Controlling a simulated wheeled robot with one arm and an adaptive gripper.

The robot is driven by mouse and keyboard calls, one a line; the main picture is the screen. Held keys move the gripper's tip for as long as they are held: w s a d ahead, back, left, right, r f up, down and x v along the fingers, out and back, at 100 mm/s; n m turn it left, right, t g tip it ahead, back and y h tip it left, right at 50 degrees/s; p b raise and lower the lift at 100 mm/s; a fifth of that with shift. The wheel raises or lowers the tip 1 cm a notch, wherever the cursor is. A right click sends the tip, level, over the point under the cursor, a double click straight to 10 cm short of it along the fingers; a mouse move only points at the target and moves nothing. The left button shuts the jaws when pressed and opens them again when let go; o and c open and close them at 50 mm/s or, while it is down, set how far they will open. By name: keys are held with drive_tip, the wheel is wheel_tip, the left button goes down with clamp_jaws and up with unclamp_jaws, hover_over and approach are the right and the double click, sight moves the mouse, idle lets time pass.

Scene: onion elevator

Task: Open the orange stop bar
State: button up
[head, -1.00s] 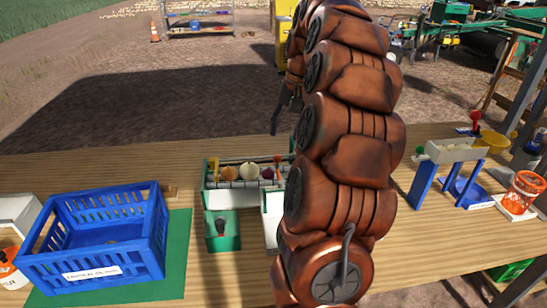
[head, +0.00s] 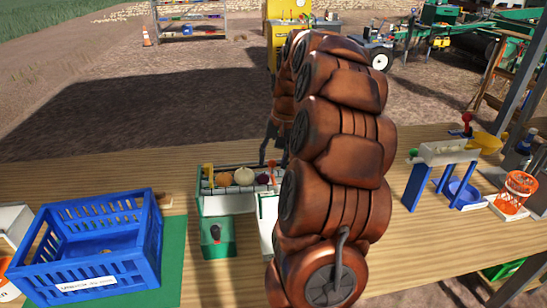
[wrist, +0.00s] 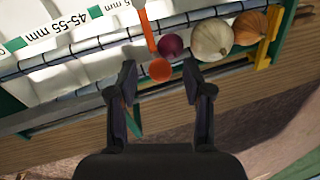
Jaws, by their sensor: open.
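The orange stop bar (wrist: 147,32) shows in the wrist view as a thin orange rod ending in a round orange knob (wrist: 160,70). It lies across the end of the roller channel, beside a purple onion. In the head view the bar (head: 272,167) stands at the right end of the onion row. My gripper (wrist: 162,84) is open and empty. Its fingertips sit on either side of the knob as seen from the wrist; I cannot tell whether the knob is between them or below. In the head view my gripper (head: 273,158) hangs just above the bar, partly hidden by my arm.
A purple onion (wrist: 171,45), a white onion (wrist: 212,37) and an orange-tan onion (wrist: 250,28) rest in a row beside the bar. A yellow bar (head: 207,177) stands at the row's other end. A blue crate (head: 93,240) stands on a green mat at left.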

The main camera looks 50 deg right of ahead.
drive_tip(key=shift+f, duration=0.2)
drive_tip(key=shift+c, duration=0.4)
clamp_jaws()
